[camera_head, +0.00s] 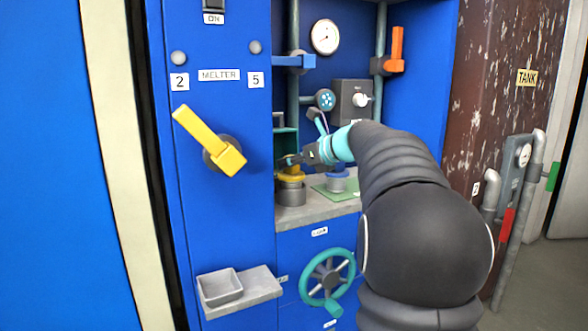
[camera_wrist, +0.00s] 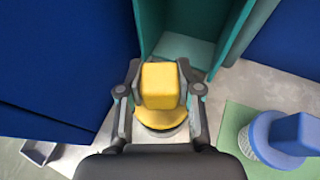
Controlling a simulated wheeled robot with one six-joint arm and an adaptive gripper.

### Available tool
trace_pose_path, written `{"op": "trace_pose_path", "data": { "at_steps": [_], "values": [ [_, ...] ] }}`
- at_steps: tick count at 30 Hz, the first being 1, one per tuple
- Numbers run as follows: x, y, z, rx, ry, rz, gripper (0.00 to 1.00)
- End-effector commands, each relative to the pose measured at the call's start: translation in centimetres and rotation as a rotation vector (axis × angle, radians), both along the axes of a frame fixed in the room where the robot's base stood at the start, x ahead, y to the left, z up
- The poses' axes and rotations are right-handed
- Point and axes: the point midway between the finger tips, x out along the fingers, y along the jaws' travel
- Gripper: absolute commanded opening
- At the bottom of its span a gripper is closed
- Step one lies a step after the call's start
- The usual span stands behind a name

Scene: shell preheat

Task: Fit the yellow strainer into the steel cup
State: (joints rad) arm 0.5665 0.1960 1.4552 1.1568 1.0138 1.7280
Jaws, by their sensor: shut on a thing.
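The yellow strainer (camera_head: 293,178) has a block-shaped knob (camera_wrist: 161,84) over a round disc. My gripper (camera_head: 286,160) is shut on the knob, with one finger on each side in the wrist view (camera_wrist: 160,92). The steel cup (camera_head: 291,195) stands on the grey counter directly below the strainer in the head view. The strainer's disc is at the cup's rim; I cannot tell whether it is seated in the cup or just above it. In the wrist view the strainer and my gripper hide most of what lies beneath.
A blue-topped piece (camera_wrist: 285,135) stands on a green mat (camera_wrist: 234,123) to the right. A teal upright frame (camera_wrist: 190,25) rises close behind the strainer. A blue panel edge is close on the left. The grey counter (camera_head: 318,212) has a little free room in front.

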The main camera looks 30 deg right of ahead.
Motion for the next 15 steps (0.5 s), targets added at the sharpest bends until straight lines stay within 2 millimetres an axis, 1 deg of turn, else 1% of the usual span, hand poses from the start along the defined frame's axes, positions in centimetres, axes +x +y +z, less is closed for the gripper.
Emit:
{"op": "trace_pose_path", "data": {
  "at_steps": [1,2,9,15],
  "values": [
    [-0.02,-0.01,-0.84,0.000,0.000,0.000,0.00],
    [-0.03,-0.01,-1.02,0.000,0.000,-0.001,0.00],
    [-0.01,-0.02,-0.96,-0.001,-0.001,-0.001,0.00],
    [0.00,0.01,-1.41,0.000,-0.001,0.000,0.00]
  ]
}}
